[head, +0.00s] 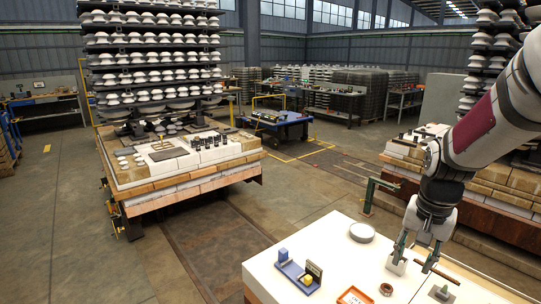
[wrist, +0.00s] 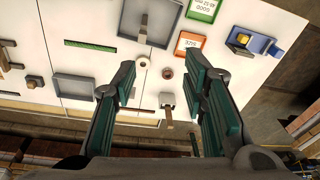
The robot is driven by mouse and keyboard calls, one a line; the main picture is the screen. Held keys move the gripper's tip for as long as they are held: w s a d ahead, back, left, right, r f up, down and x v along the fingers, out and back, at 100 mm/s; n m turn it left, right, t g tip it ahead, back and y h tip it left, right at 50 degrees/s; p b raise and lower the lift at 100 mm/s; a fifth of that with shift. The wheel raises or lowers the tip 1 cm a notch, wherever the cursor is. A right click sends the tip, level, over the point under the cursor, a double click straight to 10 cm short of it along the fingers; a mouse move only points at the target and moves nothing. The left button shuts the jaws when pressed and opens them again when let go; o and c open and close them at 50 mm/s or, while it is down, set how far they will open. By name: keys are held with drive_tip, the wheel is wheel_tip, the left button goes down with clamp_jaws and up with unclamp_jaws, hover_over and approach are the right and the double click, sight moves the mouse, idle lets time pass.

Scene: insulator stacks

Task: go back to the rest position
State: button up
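My gripper (head: 414,262) hangs over the right part of the white table (head: 322,237) in the head view, pointing down. In the wrist view my gripper (wrist: 163,80) has its two green-padded fingers wide apart, with nothing held between them. A small white block with a wooden bar (wrist: 167,105) and a small brown ring (wrist: 167,73) show in the gap, on the table below. The exact height above the table is hard to tell.
A blue tray (head: 297,276) with a yellow block stands on the table. A white disc (head: 361,232) lies behind it. An orange-rimmed card (head: 353,297) is near the front. A grey tray (wrist: 155,20) shows in the wrist view. Insulator stacks (head: 150,60) stand far left.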

drive_tip(key=s+a+r+n+t, duration=0.2)
drive_tip(key=s+a+r+n, duration=0.2)
drive_tip(key=s, duration=0.5)
drive_tip(key=s+a+r+n+t, duration=0.2)
drive_tip(key=s+a+r+n, duration=0.1)
drive_tip(key=s+a+r, duration=0.5)
drive_tip(key=shift+s+a+r+n, duration=0.25)
drive_tip(key=shift+s+r+n, duration=0.15)
drive_tip(key=shift+s+r, duration=0.5)
drive_tip(key=shift+w, duration=0.1)
